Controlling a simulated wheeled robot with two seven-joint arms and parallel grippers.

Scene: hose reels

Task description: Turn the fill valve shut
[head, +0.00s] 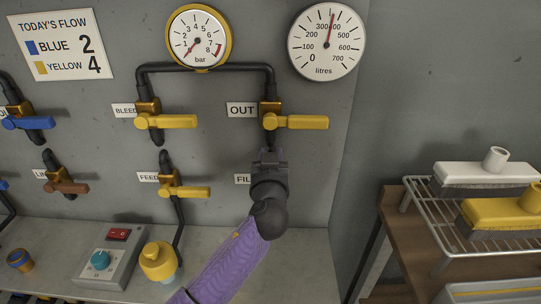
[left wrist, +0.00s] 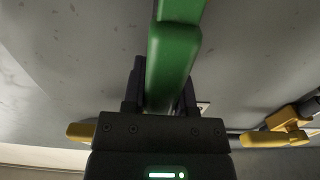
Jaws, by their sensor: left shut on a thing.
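The plate lettered "FIL" (head: 243,179), partly covered, marks the fill valve low on the grey wall panel, under the OUT valve. My left gripper (head: 268,158) is at that spot and hides the valve in the head view. In the left wrist view a long green handle (left wrist: 174,62) runs between the dark fingers of my left gripper (left wrist: 160,88), which are shut on it. The handle's far end leaves the top of that view. My right gripper is not in view.
Yellow-handled OUT (head: 300,122), BLEED (head: 170,121) and FEED (head: 188,191) valves are close by. The litres dial (head: 326,41) reads between 300 and 500; the bar dial (head: 199,39) reads low. A rack (head: 445,205) with brushes stands right.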

